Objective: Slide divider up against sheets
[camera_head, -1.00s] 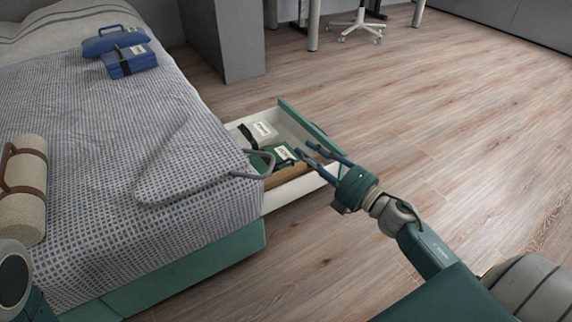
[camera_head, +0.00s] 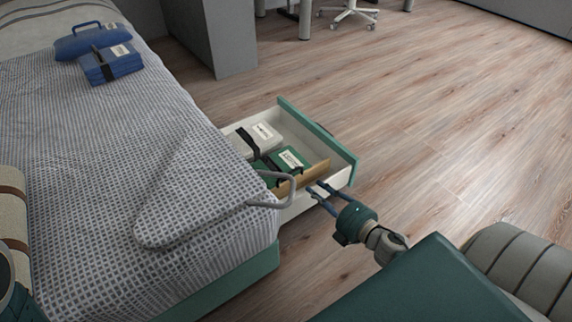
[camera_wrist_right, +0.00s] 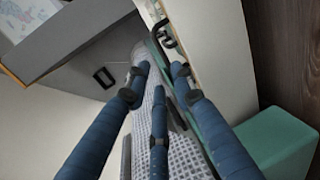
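The tan divider (camera_head: 312,172) stands on edge across the open drawer (camera_head: 350,158), near the drawer's lower end. The green bundle of sheets (camera_head: 292,158), with a black strap and white label, lies on the far side of the divider. A white strapped bundle (camera_head: 262,137) lies beyond it. My right gripper (camera_head: 315,187) is open, its blue fingers apart and empty, at the near side of the divider. Whether it touches the divider cannot be told. The right wrist view shows the spread fingers (camera_wrist_right: 158,80). My left gripper is out of view.
The bed (camera_head: 90,150) with a checked cover borders the drawer on the left. A grey looped handle on a flat board (camera_head: 190,215) overhangs the drawer's corner close to my fingers. Blue bundles (camera_head: 110,63) lie on the bed. The wooden floor (camera_head: 440,130) at right is clear.

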